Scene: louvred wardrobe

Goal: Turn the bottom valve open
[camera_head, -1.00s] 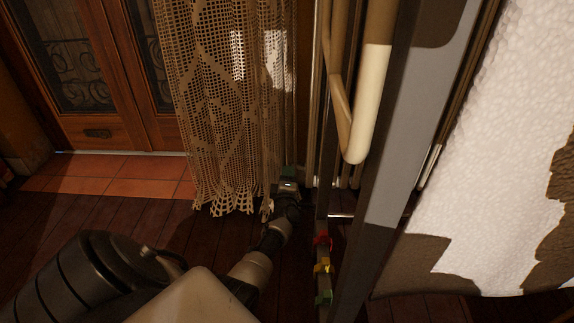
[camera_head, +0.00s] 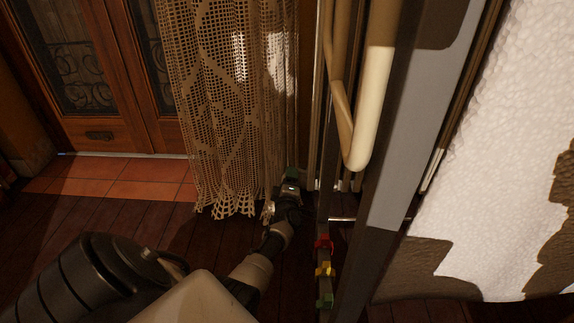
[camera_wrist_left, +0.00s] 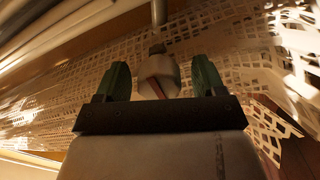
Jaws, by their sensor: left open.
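The bottom valve shows in the left wrist view as a pale rounded knob (camera_wrist_left: 158,77) below a metal pipe (camera_wrist_left: 159,12). My left gripper (camera_wrist_left: 162,75) is open, with one green finger on each side of the knob. A gap shows between each finger and the knob, so it is not clamped. In the head view my left gripper (camera_head: 290,178) is low beside the lace curtain, near the foot of the pipes; the valve cannot be made out there. My right gripper is not in view.
A lace curtain (camera_head: 222,110) hangs just left of and behind my left gripper. A cream rail (camera_head: 367,115) and a grey upright panel (camera_head: 400,170) stand to the right. Small red (camera_head: 323,244), yellow (camera_head: 325,269) and green (camera_head: 325,300) pieces line the panel's near edge. Open wooden floor lies left.

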